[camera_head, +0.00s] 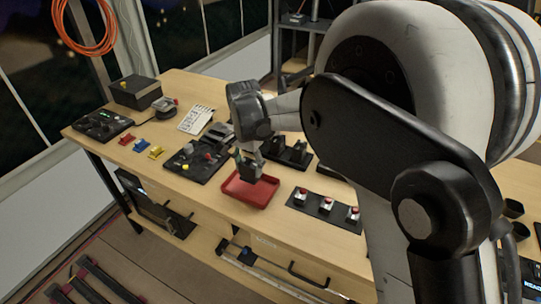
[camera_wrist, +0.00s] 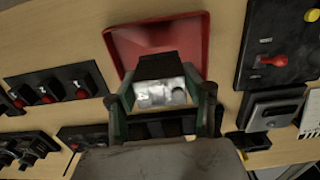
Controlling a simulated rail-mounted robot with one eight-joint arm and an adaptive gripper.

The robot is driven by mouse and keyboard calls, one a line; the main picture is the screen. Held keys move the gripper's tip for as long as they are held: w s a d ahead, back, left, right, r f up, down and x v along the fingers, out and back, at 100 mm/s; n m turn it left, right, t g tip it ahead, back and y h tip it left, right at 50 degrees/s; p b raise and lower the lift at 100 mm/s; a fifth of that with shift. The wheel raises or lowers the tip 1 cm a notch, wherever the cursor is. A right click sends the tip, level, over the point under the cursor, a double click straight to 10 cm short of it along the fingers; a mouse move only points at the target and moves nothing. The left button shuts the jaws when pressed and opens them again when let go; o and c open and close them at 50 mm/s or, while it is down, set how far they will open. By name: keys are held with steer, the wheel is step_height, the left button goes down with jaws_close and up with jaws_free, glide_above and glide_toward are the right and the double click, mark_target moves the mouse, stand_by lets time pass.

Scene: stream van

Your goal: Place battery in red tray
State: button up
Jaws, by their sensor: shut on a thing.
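The red tray (camera_head: 240,190) lies on the wooden workbench. It also shows at the top of the wrist view (camera_wrist: 125,42). My gripper (camera_head: 248,158) is over the tray and shut on the battery (camera_head: 251,169), a dark block. In the wrist view, the battery (camera_wrist: 162,92) with its silvery face sits between the fingers of my gripper (camera_wrist: 163,102) and covers the near-middle part of the tray. I cannot tell whether the battery touches the tray floor.
A panel with red buttons (camera_head: 325,208) lies right of the tray. A black control panel with knobs (camera_head: 200,160) lies left of it. Dark holders (camera_head: 290,152) stand behind. A white card (camera_head: 196,119) and small yellow and blue parts lie farther left. The front bench strip is clear.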

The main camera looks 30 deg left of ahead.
mark_target(250, 176)
steer(key=shift+w+f+p, duration=0.15)
steer(key=shift+f+p, duration=0.15)
steer(key=shift+f, duration=1.8)
steer(key=shift+f, duration=0.1)
steer(key=o, duration=1.4)
step_height(250, 176, up, 12)
steer(key=shift+r+b, duration=0.15)
steer(key=shift+b, duration=0.25)
